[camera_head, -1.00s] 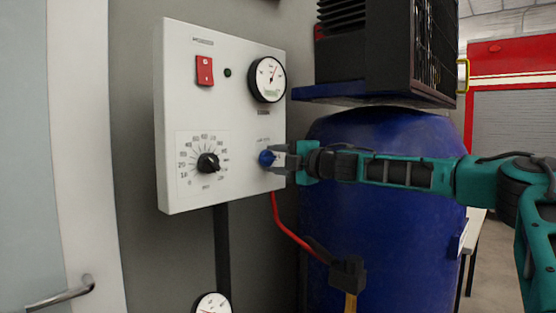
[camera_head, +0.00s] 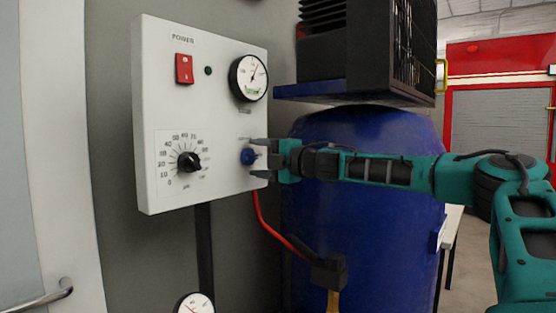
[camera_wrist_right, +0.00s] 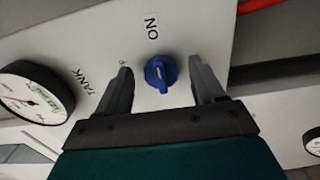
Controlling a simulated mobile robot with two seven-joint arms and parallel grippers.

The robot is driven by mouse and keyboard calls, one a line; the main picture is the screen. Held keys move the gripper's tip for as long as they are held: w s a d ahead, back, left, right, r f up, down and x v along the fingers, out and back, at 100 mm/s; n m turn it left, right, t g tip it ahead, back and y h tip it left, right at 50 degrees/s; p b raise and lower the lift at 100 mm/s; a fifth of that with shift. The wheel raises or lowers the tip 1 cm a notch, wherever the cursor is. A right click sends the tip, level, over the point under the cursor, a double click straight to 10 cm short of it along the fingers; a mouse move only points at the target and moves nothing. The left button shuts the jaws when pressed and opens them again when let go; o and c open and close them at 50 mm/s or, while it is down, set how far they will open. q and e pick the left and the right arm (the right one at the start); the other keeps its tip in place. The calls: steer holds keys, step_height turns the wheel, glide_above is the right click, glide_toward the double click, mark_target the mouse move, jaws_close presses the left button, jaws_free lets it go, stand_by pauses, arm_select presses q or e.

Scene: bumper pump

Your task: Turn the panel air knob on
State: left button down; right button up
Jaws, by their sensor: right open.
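The blue air knob (camera_head: 248,156) sits on the lower right of the white control panel (camera_head: 215,110). In the right wrist view the knob (camera_wrist_right: 161,73) is between the two fingers, with a gap on each side, and an "ON" label is above it. My right gripper (camera_head: 262,159) comes in from the right, its fingers open around the knob; the wrist view shows the same gripper (camera_wrist_right: 163,88) open and apart from it. My left gripper is not in view.
The panel also has a red power switch (camera_head: 184,69), a round gauge (camera_head: 248,78) and a black dial (camera_head: 188,162). A blue barrel (camera_head: 365,215) stands behind my right arm, with a black machine (camera_head: 365,45) above. A red hose (camera_head: 270,232) hangs below the panel.

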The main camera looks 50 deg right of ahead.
steer(key=s, duration=0.1)
steer(key=s+p, duration=0.1)
steer(key=shift+s+d+r, duration=0.1)
steer(key=shift+s+r, duration=0.1)
steer(key=shift+s, duration=0.2)
arm_select(q)
steer(key=b, duration=0.2)
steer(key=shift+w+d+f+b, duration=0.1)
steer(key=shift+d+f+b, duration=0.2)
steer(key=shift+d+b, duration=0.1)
arm_select(e)
steer(key=s, duration=1)
steer(key=shift+d+f, duration=0.2)
steer(key=shift+d, duration=0.15)
steer(key=shift+w, duration=0.1)
